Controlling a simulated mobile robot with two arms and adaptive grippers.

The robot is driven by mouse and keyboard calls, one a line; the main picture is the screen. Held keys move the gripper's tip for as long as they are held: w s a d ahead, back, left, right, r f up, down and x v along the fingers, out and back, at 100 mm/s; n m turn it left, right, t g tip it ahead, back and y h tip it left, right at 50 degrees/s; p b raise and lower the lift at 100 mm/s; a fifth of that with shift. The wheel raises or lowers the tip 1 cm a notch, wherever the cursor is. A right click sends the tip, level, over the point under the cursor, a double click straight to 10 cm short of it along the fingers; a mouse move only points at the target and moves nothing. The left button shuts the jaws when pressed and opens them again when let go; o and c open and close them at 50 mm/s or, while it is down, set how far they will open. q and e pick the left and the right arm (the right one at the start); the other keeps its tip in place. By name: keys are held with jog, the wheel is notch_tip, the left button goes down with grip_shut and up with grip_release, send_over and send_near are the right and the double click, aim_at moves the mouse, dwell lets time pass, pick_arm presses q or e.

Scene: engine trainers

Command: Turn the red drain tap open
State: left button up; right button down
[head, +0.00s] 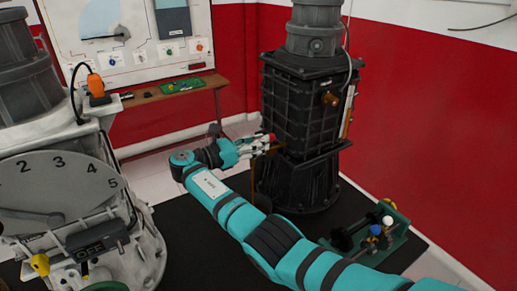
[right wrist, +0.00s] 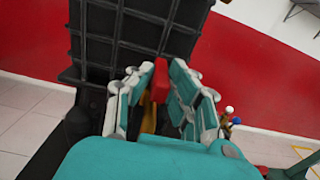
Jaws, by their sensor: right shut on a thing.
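The red drain tap (right wrist: 160,80) shows in the right wrist view between the two fingers of my right gripper (right wrist: 157,88), which is shut on it. Part of the tap is hidden by the fingers, and a yellowish part (right wrist: 149,118) shows below it. In the head view my right gripper (head: 262,143) reaches the left side of the black engine trainer (head: 305,112), low on its body. A bit of red (head: 271,137) shows at its fingertips. How far the tap is turned I cannot tell. My left gripper is not in view.
A grey machine with a numbered dial (head: 60,185) stands at the left. A green stand with coloured knobs (head: 395,238) sits at the lower right on the dark mat. A wooden bench (head: 150,97) stands behind, against the red wall (head: 425,110).

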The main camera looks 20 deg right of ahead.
jog(key=shift+r, duration=0.1)
dwell(0.3)
jog(key=c, duration=1.3)
grip_release()
jog(key=shift+d, duration=0.1)
jog(key=shift+a, duration=0.25)
jog(key=a, duration=0.7)
jog(key=shift+s, duration=0.4)
